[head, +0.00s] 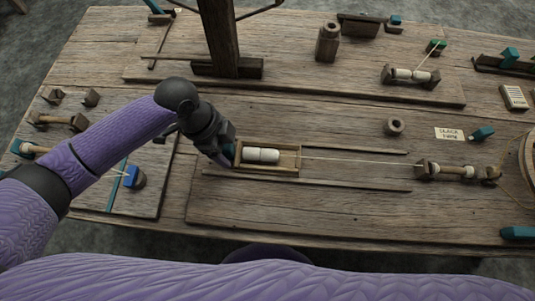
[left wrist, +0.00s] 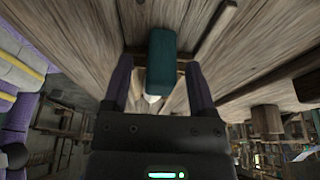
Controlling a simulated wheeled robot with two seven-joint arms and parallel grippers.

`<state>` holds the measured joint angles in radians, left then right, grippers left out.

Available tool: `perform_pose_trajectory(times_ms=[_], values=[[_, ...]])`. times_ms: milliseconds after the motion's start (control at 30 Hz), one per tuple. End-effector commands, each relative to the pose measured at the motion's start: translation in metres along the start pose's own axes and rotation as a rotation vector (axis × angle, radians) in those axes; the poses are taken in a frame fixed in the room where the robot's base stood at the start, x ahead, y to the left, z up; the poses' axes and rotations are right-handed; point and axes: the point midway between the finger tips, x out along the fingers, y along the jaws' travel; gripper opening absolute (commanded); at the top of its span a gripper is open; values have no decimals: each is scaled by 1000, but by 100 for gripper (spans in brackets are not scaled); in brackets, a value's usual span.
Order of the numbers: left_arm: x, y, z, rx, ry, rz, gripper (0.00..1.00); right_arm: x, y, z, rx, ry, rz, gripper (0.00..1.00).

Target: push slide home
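The slide is a small wooden frame (head: 285,172) holding a white spool (head: 262,155). It sits between two thin wooden rails on the plank board, and a pale thread runs right from it. My left gripper (head: 226,158) is at the slide's left end, where a bit of teal shows, partly hidden by the gripper. In the left wrist view a teal block (left wrist: 161,55) stands ahead, in line with the space between the fingers of my left gripper (left wrist: 160,80). The fingers are apart, with gaps beside the block. I cannot tell whether they touch it. My right gripper is not in view.
The upper rail (head: 360,151) and lower rail (head: 350,186) flank the slide. A spool on brackets (head: 457,172) stands at the thread's right end. A dark post (head: 220,40) rises behind my left gripper. A small label (head: 449,134) and a round wooden piece (head: 394,127) lie beyond the upper rail.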

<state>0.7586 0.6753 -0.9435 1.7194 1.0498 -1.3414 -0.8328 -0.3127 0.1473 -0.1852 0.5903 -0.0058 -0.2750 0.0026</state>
Motion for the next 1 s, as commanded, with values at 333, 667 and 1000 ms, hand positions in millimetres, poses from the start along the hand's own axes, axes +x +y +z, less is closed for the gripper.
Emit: perform_pose_trajectory(times_ms=[333, 667, 1000], values=[[0, 0, 0, 0, 0, 0, 0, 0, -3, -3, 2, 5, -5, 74], [14, 0, -53, 2, 2, 1, 0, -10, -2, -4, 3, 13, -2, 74], [40, 0, -126, 2, 3, 2, 0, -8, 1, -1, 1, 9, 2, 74]])
